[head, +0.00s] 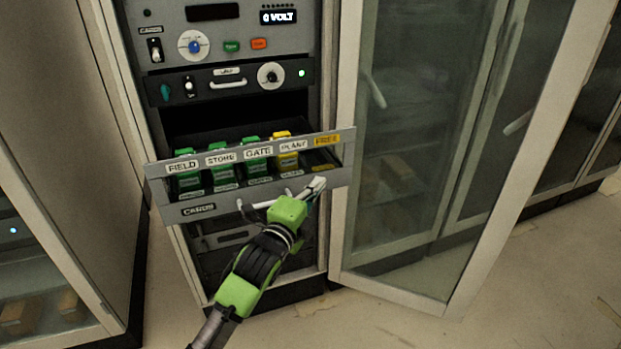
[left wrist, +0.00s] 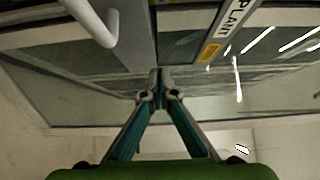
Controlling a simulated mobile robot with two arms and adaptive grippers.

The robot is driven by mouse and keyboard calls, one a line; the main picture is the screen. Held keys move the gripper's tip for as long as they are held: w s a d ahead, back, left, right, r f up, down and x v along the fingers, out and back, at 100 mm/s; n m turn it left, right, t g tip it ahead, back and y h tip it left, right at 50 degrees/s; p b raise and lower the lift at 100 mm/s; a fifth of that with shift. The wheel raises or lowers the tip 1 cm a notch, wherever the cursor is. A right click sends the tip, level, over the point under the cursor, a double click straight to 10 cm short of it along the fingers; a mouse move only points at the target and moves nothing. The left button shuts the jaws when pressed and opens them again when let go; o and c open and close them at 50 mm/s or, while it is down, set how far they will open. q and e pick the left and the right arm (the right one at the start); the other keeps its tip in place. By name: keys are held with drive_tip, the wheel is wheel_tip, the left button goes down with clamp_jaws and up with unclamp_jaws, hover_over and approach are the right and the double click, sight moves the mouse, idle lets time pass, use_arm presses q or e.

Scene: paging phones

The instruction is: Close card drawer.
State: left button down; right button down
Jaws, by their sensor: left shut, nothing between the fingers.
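The card drawer (head: 198,209) is pulled out of the rack in the head view, with a "CARDS" label on its front. It holds several green cards and a yellow card (head: 287,160) behind labels FIELD, STORE, GATE, PLANT and FREE. Its white handle (head: 262,204) shows on the front, and also at the top left of the left wrist view (left wrist: 95,22). My left gripper (head: 318,184) is shut and empty at the right part of the drawer front, right of the handle. Whether it touches the front I cannot tell. The left wrist view shows its fingertips together (left wrist: 160,84).
A glass cabinet door (head: 420,150) stands open right of the rack, close to the drawer's right end. Rack panels with knobs (head: 193,44) are above the drawer. Another cabinet (head: 60,130) stands at the left. The floor (head: 390,325) in front is clear.

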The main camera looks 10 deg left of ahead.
sight(316, 171)
use_arm(q)
drive_tip(key=shift+w+a, duration=1.1)
drive_tip(key=shift+w, duration=0.15)
